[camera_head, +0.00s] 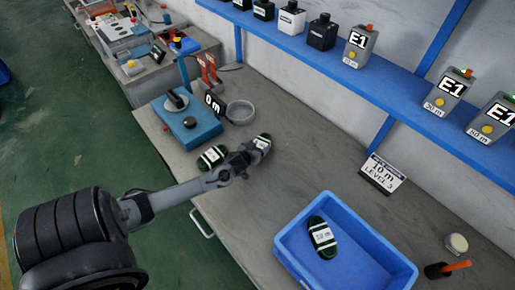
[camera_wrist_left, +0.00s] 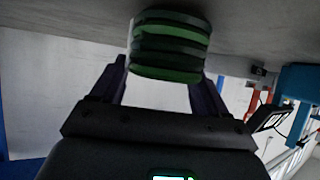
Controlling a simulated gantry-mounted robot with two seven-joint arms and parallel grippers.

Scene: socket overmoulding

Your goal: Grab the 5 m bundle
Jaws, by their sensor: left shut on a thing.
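My left gripper (camera_head: 243,160) is shut on a dark green bundle (camera_head: 263,143) with a white label at the workbench. In the left wrist view this striped green bundle (camera_wrist_left: 168,45) sits between the two fingers of the left gripper (camera_wrist_left: 166,78). Its label is too small to read in the head view. Another green bundle (camera_head: 212,157) lies on the bench just left of the gripper. A third green bundle (camera_head: 322,237) lies inside the blue tray; its label is blurred. I cannot tell from the labels which one is the 5 m bundle. My right gripper is out of view.
The blue tray (camera_head: 289,256) stands at the bench front right. A blue device (camera_head: 188,127) with a "0 m" display and a grey bowl (camera_head: 240,112) stand behind the bundles. A "10 m LEVEL 3" sign (camera_head: 383,172) stands further right. The bench between gripper and tray is clear.

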